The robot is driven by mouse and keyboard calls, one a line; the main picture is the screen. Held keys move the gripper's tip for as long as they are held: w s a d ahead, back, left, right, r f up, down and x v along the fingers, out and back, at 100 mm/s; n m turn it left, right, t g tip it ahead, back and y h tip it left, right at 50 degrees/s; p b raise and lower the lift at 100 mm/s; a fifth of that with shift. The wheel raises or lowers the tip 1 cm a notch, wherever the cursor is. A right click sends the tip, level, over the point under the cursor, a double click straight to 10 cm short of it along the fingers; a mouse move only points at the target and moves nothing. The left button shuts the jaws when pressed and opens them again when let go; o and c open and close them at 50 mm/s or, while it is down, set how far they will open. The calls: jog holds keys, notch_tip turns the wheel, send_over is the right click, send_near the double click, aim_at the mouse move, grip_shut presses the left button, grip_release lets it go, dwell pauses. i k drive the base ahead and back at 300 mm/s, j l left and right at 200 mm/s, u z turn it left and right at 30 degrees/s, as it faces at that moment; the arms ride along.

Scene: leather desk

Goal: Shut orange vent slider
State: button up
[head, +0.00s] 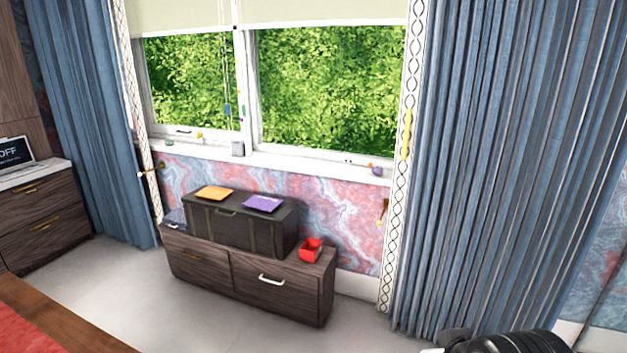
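I cannot pick out the orange vent slider for certain. A small orange-yellow piece (199,136) sits low on the left window's frame, just above the sill; it is too small to tell whether it is a slider or how it is set. A flat orange item (213,193) lies on top of the dark chest under the window. A dark rounded part of what looks like my arm shows at the bottom right edge. My gripper's fingers do not show.
The dark chest (225,228) stands on a low wooden cabinet (200,276) below the white sill (300,164). A purple flat item (263,203) lies on the chest, and a red open box (311,250) stands beside it. Blue curtains (490,150) flank the window. The grey floor (130,280) in front is clear.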

aim_at(370, 165)
jog(key=i, duration=0.5)
jog(key=i+j+z, duration=0.1)
jog(key=i, duration=0.4)
jog(key=i+j+z, duration=0.1)
jog(key=i, duration=0.4)
jog(key=i+j, duration=0.1)
jog(key=i, duration=0.4)
jog(key=i+j+z, duration=0.1)
jog(key=i, duration=0.4)
jog(key=i+j, duration=0.2)
jog(key=i, duration=0.3)
jog(key=i+j+z, duration=0.1)
jog(key=i, duration=0.35)
